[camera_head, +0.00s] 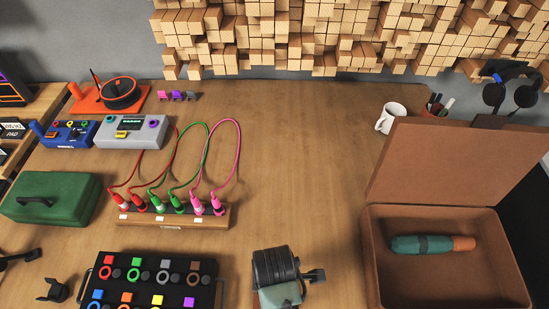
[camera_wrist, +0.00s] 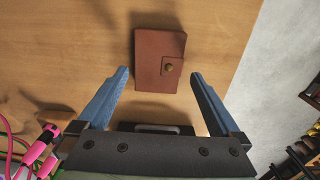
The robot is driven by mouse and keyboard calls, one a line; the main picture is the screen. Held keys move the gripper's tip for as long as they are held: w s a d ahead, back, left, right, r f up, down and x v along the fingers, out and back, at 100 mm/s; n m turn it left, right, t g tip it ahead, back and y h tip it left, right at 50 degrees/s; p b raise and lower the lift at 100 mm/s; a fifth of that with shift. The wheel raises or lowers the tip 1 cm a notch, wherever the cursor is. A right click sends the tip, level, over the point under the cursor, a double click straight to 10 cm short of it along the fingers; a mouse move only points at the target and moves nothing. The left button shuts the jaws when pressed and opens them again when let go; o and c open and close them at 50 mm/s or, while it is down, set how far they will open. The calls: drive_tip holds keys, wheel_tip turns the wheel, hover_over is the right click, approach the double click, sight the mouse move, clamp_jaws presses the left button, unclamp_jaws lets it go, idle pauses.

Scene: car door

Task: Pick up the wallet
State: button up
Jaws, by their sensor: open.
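The wallet (camera_wrist: 160,52) is a reddish-brown leather folder with a flap and a round snap on its right side. It lies flat on the wooden table in the wrist view, just beyond my fingertips. My gripper (camera_wrist: 160,75) is open, with one blue finger on the left and one on the right of the wallet's near part. The jaws are empty; whether the fingertips are level with the wallet is unclear. I cannot make out the wallet in the head view.
An open brown box (camera_head: 448,276) holding a green and orange object (camera_head: 432,244) stands at the right. A plug strip with looped cables (camera_head: 172,216), a black panel of colored rings (camera_head: 150,283) and a green case (camera_head: 50,198) stand left. The table's middle is clear.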

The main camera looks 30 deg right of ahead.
wheel_tip(320, 180, down, 4)
drive_tip(key=shift+d+f, duration=0.1)
drive_tip(key=shift+f, duration=0.1)
drive_tip(key=shift+w, duration=0.1)
drive_tip(key=shift+c, duration=0.2)
drive_tip(key=c, duration=1.1)
